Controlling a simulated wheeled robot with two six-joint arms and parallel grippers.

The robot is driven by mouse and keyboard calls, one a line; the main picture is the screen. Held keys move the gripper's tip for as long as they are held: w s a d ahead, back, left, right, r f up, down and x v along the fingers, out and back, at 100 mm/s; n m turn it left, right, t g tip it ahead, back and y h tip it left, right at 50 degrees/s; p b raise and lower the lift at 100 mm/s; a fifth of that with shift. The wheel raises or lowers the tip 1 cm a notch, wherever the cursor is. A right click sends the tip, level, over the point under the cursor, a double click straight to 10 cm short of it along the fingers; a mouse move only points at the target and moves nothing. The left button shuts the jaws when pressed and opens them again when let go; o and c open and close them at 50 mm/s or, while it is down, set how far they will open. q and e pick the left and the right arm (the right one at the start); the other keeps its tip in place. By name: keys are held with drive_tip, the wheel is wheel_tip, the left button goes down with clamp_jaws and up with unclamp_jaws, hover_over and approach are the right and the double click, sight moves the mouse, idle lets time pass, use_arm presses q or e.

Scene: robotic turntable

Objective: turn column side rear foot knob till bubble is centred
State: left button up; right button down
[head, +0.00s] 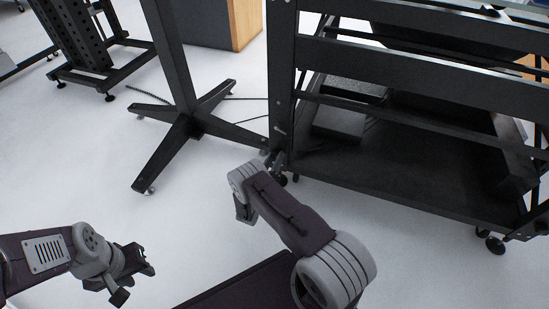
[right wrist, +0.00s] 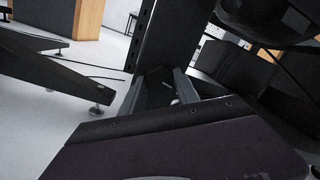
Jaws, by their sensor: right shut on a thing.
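My right gripper (head: 273,161) is at the foot of the near-left upright (head: 282,75) of a black frame, on the side facing the black column (head: 172,55). In the right wrist view its two grey fingers (right wrist: 166,85) reach to the base of that upright. They are shut on the foot knob, which is mostly hidden; only a small pale bit shows between them. My left gripper (head: 143,262) is at the lower left, empty and seemingly open, above bare floor. I cannot see a bubble in either view.
The column's cross-shaped base (head: 185,125) spreads its legs left of my right gripper; one leg (right wrist: 60,70) shows in the right wrist view. A low dark shelf (head: 400,160) lies inside the frame. A cable (head: 250,118) runs behind.

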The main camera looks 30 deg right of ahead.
drive_tip(key=n+y+p, duration=0.1)
drive_tip(key=n, duration=0.7)
drive_tip(key=n+t+y+p, duration=0.1)
drive_tip(key=n+p, duration=0.1)
drive_tip(key=n, duration=0.6)
drive_tip(key=shift+s+d+r+n, duration=0.15)
drive_tip(key=shift+r+n, duration=0.05)
drive_tip(key=shift+n, duration=0.2)
drive_tip(key=n, duration=0.4)
drive_tip(key=shift+n+p, duration=0.4)
drive_tip(key=n, duration=0.3)
drive_tip(key=shift+r+y, duration=0.1)
drive_tip(key=shift+y, duration=0.3)
drive_tip(key=shift+n, duration=1)
drive_tip(key=shift+n+g+b, duration=0.3)
drive_tip(key=shift+n+g, duration=0.1)
drive_tip(key=shift+n, duration=1)
